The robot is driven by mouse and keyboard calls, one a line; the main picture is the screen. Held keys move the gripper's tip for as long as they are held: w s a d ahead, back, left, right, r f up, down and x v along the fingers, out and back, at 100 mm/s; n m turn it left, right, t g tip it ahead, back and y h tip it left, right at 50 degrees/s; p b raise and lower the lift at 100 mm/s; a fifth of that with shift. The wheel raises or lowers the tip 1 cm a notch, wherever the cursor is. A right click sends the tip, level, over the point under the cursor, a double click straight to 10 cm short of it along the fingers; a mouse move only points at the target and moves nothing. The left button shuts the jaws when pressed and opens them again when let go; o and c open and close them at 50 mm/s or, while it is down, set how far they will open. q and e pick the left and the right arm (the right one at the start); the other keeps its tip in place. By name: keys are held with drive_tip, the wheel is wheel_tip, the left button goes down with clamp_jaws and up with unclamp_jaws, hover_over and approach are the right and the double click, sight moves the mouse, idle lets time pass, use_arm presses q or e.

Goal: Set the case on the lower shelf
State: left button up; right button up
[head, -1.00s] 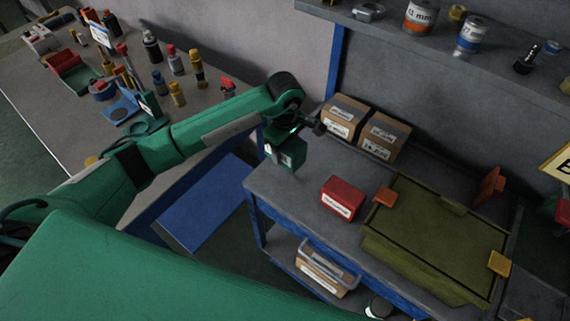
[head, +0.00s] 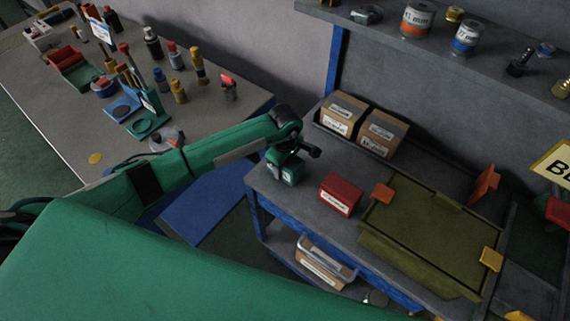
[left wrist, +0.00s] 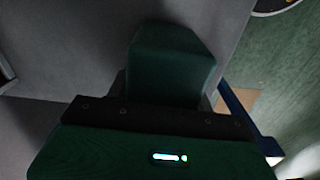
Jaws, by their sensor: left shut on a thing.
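My left gripper (head: 290,157) points down at the left end of the workbench and is shut on a small dark green case (head: 292,173). The case is at the bench top's left end; whether it touches the surface I cannot tell. In the left wrist view, the green case (left wrist: 172,62) shows just beyond the gripper's black front, with grey surface behind it. The lower shelf (head: 283,242) is under the bench top, partly hidden by my arm. It bears a clear bin with cardboard boxes (head: 322,268). My right gripper is not in view.
A red box (head: 340,194) stands on the bench top right of the case, beside an olive tray (head: 420,235) with orange and yellow clips. Two cardboard boxes (head: 362,122) stand at the back. A blue panel (head: 205,210) lies low, left of the bench. Another table (head: 70,125) holds bottles.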

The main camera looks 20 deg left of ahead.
use_arm(q)
drive_tip(key=shift+f, duration=0.2)
drive_tip(key=o, duration=1.2)
drive_tip(key=shift+r, duration=0.1)
